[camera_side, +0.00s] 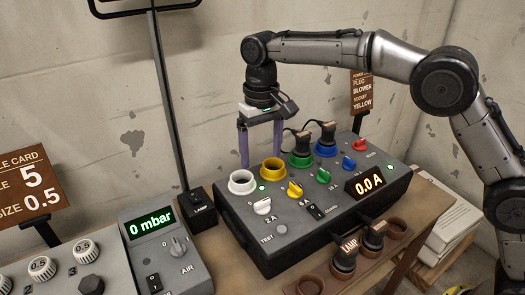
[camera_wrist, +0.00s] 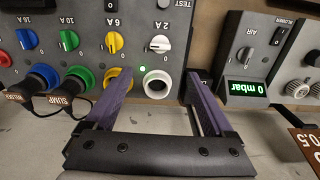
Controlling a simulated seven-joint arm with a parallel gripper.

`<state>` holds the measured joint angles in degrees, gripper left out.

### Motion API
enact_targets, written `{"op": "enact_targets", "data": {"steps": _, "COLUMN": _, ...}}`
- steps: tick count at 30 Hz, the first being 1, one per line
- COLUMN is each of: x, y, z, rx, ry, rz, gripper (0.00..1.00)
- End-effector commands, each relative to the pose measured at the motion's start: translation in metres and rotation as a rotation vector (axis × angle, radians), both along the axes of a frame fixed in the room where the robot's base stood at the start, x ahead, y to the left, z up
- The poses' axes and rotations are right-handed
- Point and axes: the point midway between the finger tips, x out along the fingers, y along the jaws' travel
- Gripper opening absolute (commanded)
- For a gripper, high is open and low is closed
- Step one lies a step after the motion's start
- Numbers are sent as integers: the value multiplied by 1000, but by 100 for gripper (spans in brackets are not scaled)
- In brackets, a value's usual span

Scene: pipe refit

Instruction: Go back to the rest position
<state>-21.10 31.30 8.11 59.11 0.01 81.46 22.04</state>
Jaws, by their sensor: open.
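My gripper (camera_side: 261,158) is open, its two purple fingers pointing down just above the row of sockets, with nothing between them. In the wrist view the fingers (camera_wrist: 158,80) reach towards the white socket (camera_wrist: 157,84), which is empty. The grey power box (camera_side: 290,240) carries the white, yellow, green and blue sockets. The yellow socket (camera_side: 271,171) is empty. A dark plug (camera_side: 302,143) sits in the green socket, and another plug (camera_side: 327,132) sits in the blue socket. The amber display (camera_side: 369,183) reads 0.0 A.
A wooden rack (camera_side: 365,266) in front of the box holds two dark plugs, one marked LAMP (camera_side: 345,257), beside empty rings. An air unit (camera_side: 158,250) reading 0 mbar stands left. A black lamp post (camera_side: 166,100) rises left of my gripper. The wall is close behind.

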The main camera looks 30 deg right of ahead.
Motion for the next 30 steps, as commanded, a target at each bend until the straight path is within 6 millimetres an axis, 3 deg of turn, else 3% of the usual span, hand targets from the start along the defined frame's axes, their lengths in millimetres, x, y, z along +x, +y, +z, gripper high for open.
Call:
{"op": "enact_targets", "data": {"steps": 2, "x": 1, "y": -4, "z": 2, "rx": 1, "ry": -4, "rz": -8, "gripper": 88}}
{"op": "enact_targets", "data": {"steps": 4, "x": 2, "y": -10, "z": 16, "rx": 11, "ry": -29, "rz": -20, "gripper": 88}}
{"op": "enact_targets", "data": {"steps": 8, "x": -8, "y": -36, "z": 66, "rx": 37, "ry": -106, "rz": -60, "gripper": 88}}
{"op": "enact_targets", "data": {"steps": 12, "x": -45, "y": -75, "z": 113, "rx": 56, "ry": -175, "rz": -112, "gripper": 88}}
{"op": "enact_targets", "data": {"steps": 18, "x": -113, "y": -122, "z": 150, "rx": 70, "ry": -270, "rz": -150, "gripper": 88}}
{"op": "enact_targets", "data": {"steps": 24, "x": -188, "y": -157, "z": 153, "rx": 69, "ry": -363, "rz": -160, "gripper": 88}}
{"op": "enact_targets", "data": {"steps": 30, "x": -263, "y": -180, "z": 122, "rx": 51, "ry": -446, "rz": -144, "gripper": 88}}
